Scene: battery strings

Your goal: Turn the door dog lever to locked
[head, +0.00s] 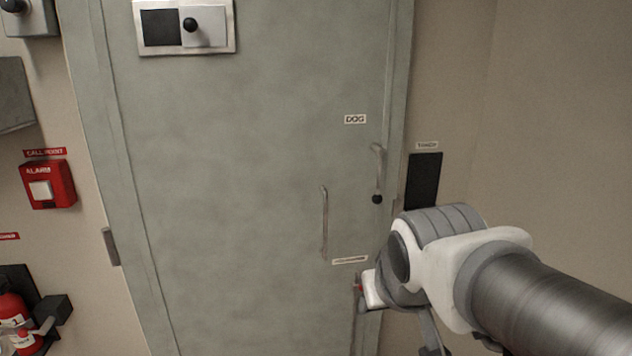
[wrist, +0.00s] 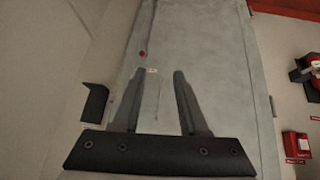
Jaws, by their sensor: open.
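The dog lever (head: 377,168) is a slim grey lever with a black knob (head: 377,199) at its lower end. It hangs downward near the right edge of the grey-green door (head: 230,180) in the head view, below the DOG label (head: 355,119). I cannot make out the lever in the wrist view. My gripper (wrist: 165,76) shows two dark fingers spread apart with nothing between them. It is apart from the lever; in the head view my arm is to the lower right of it and the fingertips are not clearly visible.
A vertical pull handle (head: 324,220) stands left of the lever, with a small label (head: 350,261) below it. A dark panel (head: 424,181) is on the wall right of the door. A red alarm box (head: 47,184) and a fire extinguisher (head: 14,318) are at the left.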

